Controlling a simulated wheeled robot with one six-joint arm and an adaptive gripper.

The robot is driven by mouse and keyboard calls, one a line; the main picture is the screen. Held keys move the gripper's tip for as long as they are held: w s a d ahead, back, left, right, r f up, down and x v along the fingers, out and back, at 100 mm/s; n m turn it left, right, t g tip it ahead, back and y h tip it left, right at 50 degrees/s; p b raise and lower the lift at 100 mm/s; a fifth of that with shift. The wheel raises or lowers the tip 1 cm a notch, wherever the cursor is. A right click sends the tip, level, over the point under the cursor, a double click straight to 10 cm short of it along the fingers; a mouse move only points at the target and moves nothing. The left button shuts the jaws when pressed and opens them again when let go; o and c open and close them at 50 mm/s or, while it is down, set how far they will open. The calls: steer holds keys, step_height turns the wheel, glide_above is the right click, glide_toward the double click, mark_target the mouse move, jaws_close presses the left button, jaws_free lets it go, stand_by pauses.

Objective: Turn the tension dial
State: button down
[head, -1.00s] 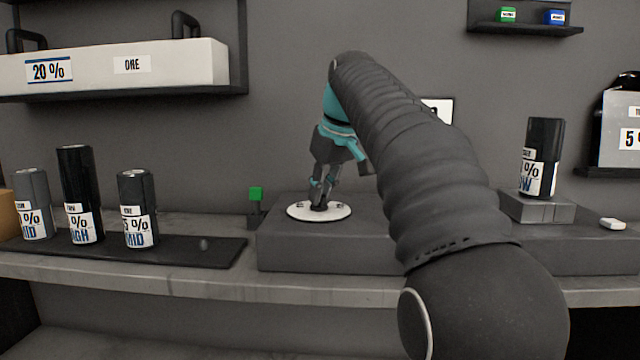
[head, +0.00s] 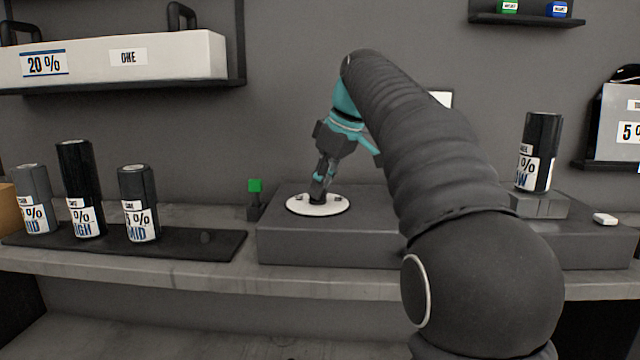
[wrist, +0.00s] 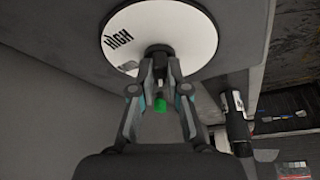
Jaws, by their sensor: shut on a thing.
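The tension dial is a dark knob on a round white plate (head: 296,207) on top of a dark grey block. In the wrist view the plate (wrist: 190,22) shows the word HIGH at its left. My gripper (head: 317,194) reaches down over the middle of the plate. In the wrist view my gripper (wrist: 159,62) has its fingertips closed on the dark knob (wrist: 158,48). The fingers hide part of the knob, and its pointing direction cannot be told.
A green block on a dark post (head: 254,186) stands just left of the grey block (head: 330,240). Several labelled film rolls stand on a dark tray (head: 190,245) at left. Another roll (head: 540,150) stands on a stand at right. A shelf with a white box (head: 180,60) hangs upper left.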

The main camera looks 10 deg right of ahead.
steer(key=c, duration=1.2)
jaws_free()
steer(key=shift+o, duration=0.2)
steer(key=v, duration=0.7)
steer(key=shift+r, duration=0.3)
